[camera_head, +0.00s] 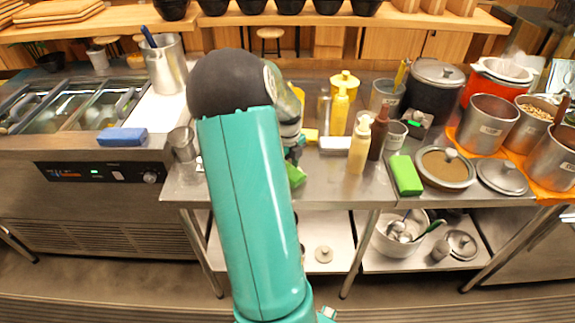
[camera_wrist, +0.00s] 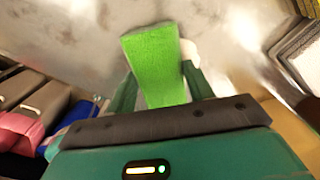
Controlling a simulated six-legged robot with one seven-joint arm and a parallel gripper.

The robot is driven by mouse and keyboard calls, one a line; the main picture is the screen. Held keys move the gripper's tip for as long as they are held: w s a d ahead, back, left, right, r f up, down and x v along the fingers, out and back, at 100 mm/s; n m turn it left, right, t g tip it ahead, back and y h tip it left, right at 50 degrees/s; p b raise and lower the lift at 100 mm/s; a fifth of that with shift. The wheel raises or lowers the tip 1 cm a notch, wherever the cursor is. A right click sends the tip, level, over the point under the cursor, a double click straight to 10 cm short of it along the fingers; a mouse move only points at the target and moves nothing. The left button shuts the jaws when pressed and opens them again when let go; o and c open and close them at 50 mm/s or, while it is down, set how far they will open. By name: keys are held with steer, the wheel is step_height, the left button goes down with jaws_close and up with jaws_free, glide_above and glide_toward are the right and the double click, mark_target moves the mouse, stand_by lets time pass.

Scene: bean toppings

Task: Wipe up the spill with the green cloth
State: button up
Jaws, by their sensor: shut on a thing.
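My gripper (camera_wrist: 160,88) is shut on a green cloth (camera_wrist: 153,55), which looks like a thick block and sticks out beyond the fingers over the steel surface. In the head view, my gripper (camera_head: 293,154) is low over the middle steel counter (camera_head: 325,183), mostly hidden behind my arm, and the held green cloth (camera_head: 297,176) shows at its tip. I cannot tell whether the cloth touches the counter. No spill is clearly visible; the wrist view is blurred, and my arm covers part of the counter.
A second green block (camera_head: 406,175) lies right of the cream bottle (camera_head: 359,146) and brown bottle (camera_head: 378,134). A lidded pan (camera_head: 445,168) and steel pots (camera_head: 487,123) crowd the right. A blue block (camera_head: 122,137) lies at left. Bare steel shows along the middle counter's front.

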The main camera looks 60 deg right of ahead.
steer(key=shift+s+d+f, duration=0.1)
steer(key=shift+s+d, duration=0.15)
steer(key=shift+d, duration=0.55)
steer(key=shift+s+d+r, duration=0.1)
steer(key=shift+s+d, duration=0.2)
steer(key=shift+d, duration=0.5)
steer(key=shift+s+d+f, duration=0.1)
steer(key=shift+s+d, duration=0.15)
steer(key=shift+d, duration=0.55)
steer(key=shift+a, duration=0.1)
steer(key=shift+w+a, duration=0.25)
steer(key=shift+a, duration=0.5)
steer(key=shift+w+a, duration=0.3)
steer(key=shift+a, duration=0.5)
steer(key=shift+w+a, duration=0.25)
steer(key=shift+a, duration=0.5)
steer(key=shift+s+d, duration=0.3)
steer(key=shift+d, duration=0.5)
steer(key=shift+s+d, duration=0.25)
steer(key=shift+d, duration=0.55)
steer(key=shift+s+d, duration=0.3)
steer(key=shift+d, duration=0.5)
